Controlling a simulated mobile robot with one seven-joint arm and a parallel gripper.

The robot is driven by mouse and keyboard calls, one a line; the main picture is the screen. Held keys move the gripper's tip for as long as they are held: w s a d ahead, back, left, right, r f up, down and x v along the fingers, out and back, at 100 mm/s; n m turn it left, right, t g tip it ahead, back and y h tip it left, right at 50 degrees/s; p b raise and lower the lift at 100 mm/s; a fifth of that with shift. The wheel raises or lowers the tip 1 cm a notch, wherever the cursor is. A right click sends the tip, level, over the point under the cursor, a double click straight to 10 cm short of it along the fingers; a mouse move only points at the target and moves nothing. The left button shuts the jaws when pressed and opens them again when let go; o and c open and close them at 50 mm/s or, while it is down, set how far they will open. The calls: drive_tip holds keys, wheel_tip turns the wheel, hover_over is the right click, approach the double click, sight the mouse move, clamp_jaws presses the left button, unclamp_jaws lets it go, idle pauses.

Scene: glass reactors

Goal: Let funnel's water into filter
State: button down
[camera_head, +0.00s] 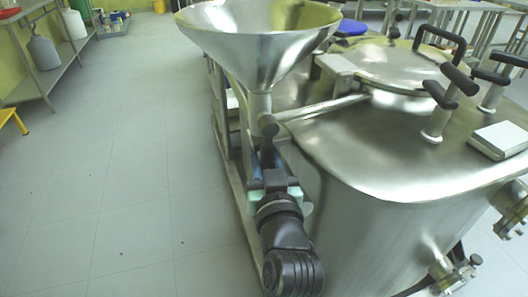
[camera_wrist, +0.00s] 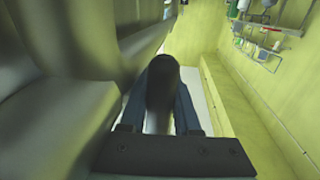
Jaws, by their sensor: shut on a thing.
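The large steel funnel (camera_head: 262,50) stands upright at the top of the head view; the angle does not show any water in it. Its stem runs down to a valve, and a side pipe (camera_head: 322,106) leads right to the steel filter (camera_head: 400,155). The dark valve handle (camera_head: 268,126) is at the stem's foot. My gripper (camera_head: 268,165) is below the funnel, beside the filter's left side. In the wrist view, my gripper (camera_wrist: 165,100) is shut on the black rounded end of the valve handle (camera_wrist: 162,82). The handle's far part is hidden.
The filter's top carries a round lid (camera_head: 395,65), several black-gripped handles (camera_head: 445,95) and a flat grey box (camera_head: 500,140). The tiled floor (camera_head: 110,190) to the left is clear. A steel shelf (camera_head: 45,75) stands at the far left.

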drive_tip(key=s+a+r+m+g+y+p, duration=0.2)
drive_tip(key=a+r+m+p, duration=0.5)
drive_tip(key=m+p, duration=0.9)
drive_tip(key=shift+s+a+r+p, duration=0.3)
drive_tip(key=shift+a+r+p, duration=0.15)
drive_tip(key=shift+p, duration=4.15)
drive_tip(key=c, duration=0.6)
unclamp_jaws()
drive_tip(key=shift+s, duration=0.1)
drive_tip(key=b+v, duration=0.1)
drive_tip(key=v, duration=1.1)
drive_tip(key=shift+s+d+r, duration=0.2)
drive_tip(key=shift+s, duration=0.1)
